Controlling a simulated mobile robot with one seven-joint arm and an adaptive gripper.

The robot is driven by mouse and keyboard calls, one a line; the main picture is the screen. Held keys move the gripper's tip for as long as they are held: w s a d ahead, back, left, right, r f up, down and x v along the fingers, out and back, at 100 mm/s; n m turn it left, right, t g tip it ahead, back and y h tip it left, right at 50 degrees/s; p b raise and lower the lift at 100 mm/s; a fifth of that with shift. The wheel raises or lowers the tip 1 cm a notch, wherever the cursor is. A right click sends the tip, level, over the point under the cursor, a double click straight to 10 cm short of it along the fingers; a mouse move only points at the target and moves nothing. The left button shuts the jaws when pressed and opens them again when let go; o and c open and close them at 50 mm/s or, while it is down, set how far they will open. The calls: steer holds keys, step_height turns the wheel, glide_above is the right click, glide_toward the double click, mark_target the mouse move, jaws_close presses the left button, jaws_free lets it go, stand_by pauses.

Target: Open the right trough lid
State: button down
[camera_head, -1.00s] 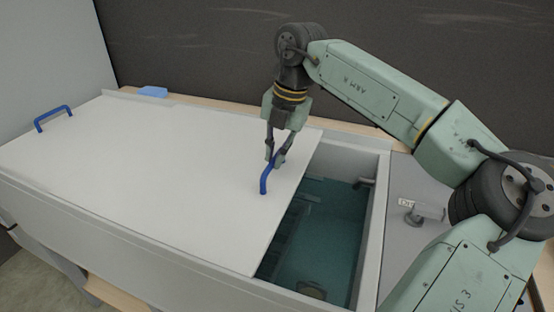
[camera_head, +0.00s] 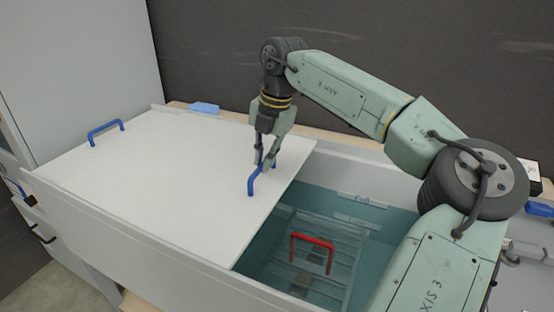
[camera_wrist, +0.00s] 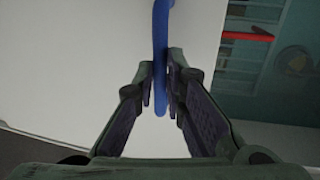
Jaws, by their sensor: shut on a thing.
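The trough lid (camera_head: 160,165) is a flat white panel lying over the left part of the trough (camera_head: 130,255). The right part of the trough is uncovered and shows teal liquid or lining inside. A blue handle (camera_head: 251,183) stands near the lid's right edge. My gripper (camera_head: 264,168) is shut on this blue handle, with its fingers on either side of the bar. In the wrist view the handle (camera_wrist: 160,50) runs between the two fingertips (camera_wrist: 160,90). A second blue handle (camera_head: 105,131) stands at the lid's far left.
Inside the open part are a rack (camera_head: 320,270) and a red handle (camera_head: 312,242). A blue block (camera_head: 204,108) lies on the back ledge. A dark wall stands behind, and a light cabinet (camera_head: 70,60) at the left.

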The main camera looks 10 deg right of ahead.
mark_target(245, 174)
steer(key=w+a, duration=0.1)
steer(key=a, duration=0.1)
steer(key=w+a, duration=0.2)
steer(key=shift+w+a, duration=0.1)
steer(key=shift+a, duration=0.25)
steer(key=c, duration=1.7)
jaws_free()
steer(key=shift+o, duration=0.2)
step_height(245, 174, up, 12)
steer(key=s+d, duration=0.1)
steer(key=d, duration=0.1)
steer(key=shift+s, duration=0.2)
steer(key=shift+f, duration=0.15)
